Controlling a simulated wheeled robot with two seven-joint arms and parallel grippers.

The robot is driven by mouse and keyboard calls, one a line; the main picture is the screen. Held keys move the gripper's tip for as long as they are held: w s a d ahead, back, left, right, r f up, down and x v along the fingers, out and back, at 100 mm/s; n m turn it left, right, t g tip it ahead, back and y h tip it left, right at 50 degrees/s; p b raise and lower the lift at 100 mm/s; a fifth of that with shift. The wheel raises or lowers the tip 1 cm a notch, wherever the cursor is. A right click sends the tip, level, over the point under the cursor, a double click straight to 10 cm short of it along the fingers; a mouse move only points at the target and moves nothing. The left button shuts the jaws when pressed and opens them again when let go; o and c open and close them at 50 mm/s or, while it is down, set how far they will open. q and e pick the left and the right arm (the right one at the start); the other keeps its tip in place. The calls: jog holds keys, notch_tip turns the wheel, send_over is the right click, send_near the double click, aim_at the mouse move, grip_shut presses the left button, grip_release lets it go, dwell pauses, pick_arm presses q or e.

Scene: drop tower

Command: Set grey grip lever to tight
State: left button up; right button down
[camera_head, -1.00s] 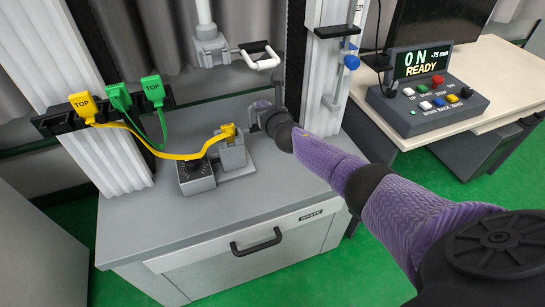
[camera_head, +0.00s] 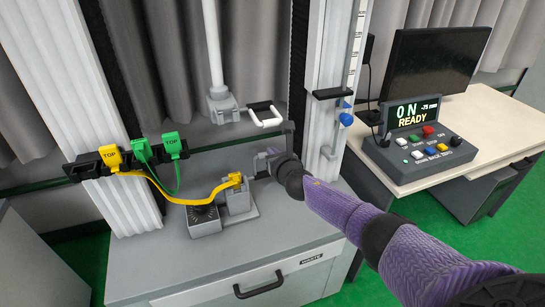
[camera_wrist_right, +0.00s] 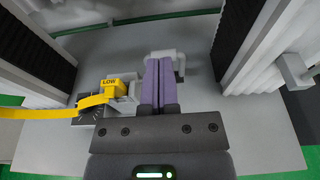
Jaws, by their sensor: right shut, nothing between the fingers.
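In the head view, a grey clamp (camera_head: 239,203) stands on the grey cabinet top with the end of a yellow strap (camera_head: 180,198) in it. My right gripper (camera_head: 262,163) is just right of and behind the clamp's top, with its fingers pressed together and empty. In the wrist view, the purple fingers (camera_wrist_right: 159,82) point ahead, right of a yellow end marked LOW (camera_wrist_right: 114,87). A light grey part (camera_wrist_right: 165,55) shows behind the fingertips; I cannot tell whether they touch it. I cannot clearly make out the grey grip lever or its setting. My left gripper is not in view.
A white handle (camera_head: 266,116) hangs above on the upper fixture. Yellow and green TOP plugs (camera_head: 111,157) sit in a rack at left. The console (camera_head: 424,148) reads ON, READY.

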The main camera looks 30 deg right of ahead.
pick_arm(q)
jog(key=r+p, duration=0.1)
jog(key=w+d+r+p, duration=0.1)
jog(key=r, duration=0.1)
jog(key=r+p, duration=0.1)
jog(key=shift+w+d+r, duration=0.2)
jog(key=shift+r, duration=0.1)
pick_arm(e)
jog(key=r, duration=0.3)
jog(key=s+r, duration=0.1)
jog(key=r, duration=0.1)
jog(key=shift+a+r, duration=0.2)
jog(key=shift+r, duration=0.05)
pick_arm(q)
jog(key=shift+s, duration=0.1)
